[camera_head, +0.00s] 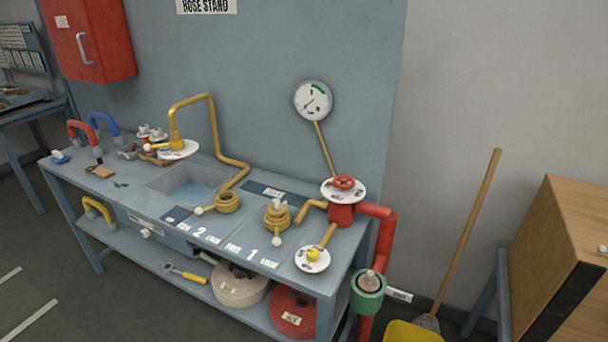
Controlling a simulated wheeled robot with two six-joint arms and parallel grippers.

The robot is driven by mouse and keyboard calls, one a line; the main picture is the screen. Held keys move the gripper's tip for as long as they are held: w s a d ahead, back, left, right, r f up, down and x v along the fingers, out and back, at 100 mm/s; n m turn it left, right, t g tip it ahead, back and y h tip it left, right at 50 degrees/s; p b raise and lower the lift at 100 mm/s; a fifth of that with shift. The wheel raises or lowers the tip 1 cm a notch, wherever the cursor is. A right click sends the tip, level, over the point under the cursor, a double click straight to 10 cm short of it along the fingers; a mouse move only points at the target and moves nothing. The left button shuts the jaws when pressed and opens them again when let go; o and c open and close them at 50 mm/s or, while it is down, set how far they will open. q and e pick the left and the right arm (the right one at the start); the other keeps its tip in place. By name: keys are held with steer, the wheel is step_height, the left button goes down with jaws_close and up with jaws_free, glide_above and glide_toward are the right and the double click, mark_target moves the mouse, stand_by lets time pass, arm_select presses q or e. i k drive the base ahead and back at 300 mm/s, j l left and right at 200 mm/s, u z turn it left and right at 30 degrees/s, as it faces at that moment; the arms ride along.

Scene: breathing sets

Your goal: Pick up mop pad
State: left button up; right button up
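A mop or broom with a long wooden handle (466,235) leans against the wall at the right. Its grey head (428,322) is at the floor, partly behind a yellow container (408,332) that the bottom edge cuts off. I cannot tell whether this grey head is the mop pad, and no separate pad is clear. A small brown item (101,171) lies at the left of the bench top, too small to identify. Neither of my grippers is in view.
A grey-blue bench (120,195) with a sink (188,187), yellow pipes and valves fills the middle. Hose rolls (240,285) lie on its lower shelf. A red pipe (385,240) runs down its right end. A wooden cabinet (565,250) stands at right. Floor at lower left is clear.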

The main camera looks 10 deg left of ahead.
mark_target(58, 158)
steer(key=u, duration=1.65)
steer(key=i+j+u, duration=0.3)
steer(key=i, duration=0.15)
steer(key=i+j+u, duration=0.25)
steer(key=i, duration=0.7)
steer(key=i+u, duration=0.3)
steer(key=i, duration=0.6)
